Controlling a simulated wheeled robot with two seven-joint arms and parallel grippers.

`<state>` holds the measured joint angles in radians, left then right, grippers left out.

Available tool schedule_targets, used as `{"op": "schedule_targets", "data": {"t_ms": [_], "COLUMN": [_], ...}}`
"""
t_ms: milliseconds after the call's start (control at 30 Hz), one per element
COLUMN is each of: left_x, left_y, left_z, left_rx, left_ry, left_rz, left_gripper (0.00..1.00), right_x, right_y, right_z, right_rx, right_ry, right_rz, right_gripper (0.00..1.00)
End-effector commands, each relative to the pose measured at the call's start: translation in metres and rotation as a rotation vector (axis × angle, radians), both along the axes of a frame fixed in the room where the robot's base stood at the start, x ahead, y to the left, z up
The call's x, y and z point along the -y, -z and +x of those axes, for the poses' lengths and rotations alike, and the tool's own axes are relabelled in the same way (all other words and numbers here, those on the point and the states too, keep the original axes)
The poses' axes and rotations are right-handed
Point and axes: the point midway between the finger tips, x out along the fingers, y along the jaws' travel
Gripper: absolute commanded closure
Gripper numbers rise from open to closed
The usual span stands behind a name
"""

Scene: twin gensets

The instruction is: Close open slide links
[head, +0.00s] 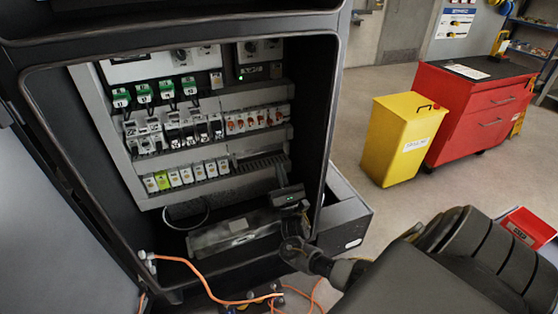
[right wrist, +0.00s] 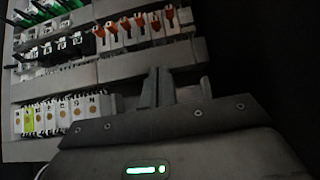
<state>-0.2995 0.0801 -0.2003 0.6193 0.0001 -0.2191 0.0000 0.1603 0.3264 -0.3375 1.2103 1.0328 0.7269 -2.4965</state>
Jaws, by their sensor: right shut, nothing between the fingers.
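A row of slide links with orange tops (head: 254,119) sits at the right end of the middle rail in the open cabinet. The orange links also show at the top of the right wrist view (right wrist: 135,27). Their individual positions are too small to tell for certain. My right gripper (head: 281,174) is inside the cabinet, below and to the right of the links and apart from them. Its fingers (right wrist: 160,86) are shut and empty, in front of the grey lower rail area. My left gripper is not in view.
Green-topped terminals (head: 155,91) fill the upper rail and white terminals with one yellow-green piece (head: 186,175) the lower rail. The cabinet's right frame (head: 331,120) stands close to my right arm. An orange cable (head: 205,284) hangs at the front. A yellow bin (head: 400,138) and red tool cabinet (head: 475,112) stand outside.

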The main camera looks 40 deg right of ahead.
Motion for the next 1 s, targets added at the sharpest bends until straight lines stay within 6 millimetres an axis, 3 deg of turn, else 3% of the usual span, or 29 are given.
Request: {"op": "schedule_targets", "data": {"t_ms": [367,500,700,1000], "left_x": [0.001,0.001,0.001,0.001], "left_y": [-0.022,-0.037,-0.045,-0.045], "left_z": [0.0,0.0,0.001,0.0], "left_rx": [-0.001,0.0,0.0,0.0], "left_ry": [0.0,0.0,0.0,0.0], "left_rz": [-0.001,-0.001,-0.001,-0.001], "left_gripper": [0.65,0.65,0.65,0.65], "right_x": [0.019,0.019,0.019,0.019], "right_y": [-0.059,-0.081,-0.094,-0.096], "right_z": [0.052,0.052,0.052,0.052], "right_rx": [0.002,0.001,0.0,-0.001], "right_ry": [0.001,-0.001,-0.001,-0.001], "right_rz": [0.001,0.003,0.002,0.003], "right_gripper": [1.0,1.0,1.0,1.0]}}
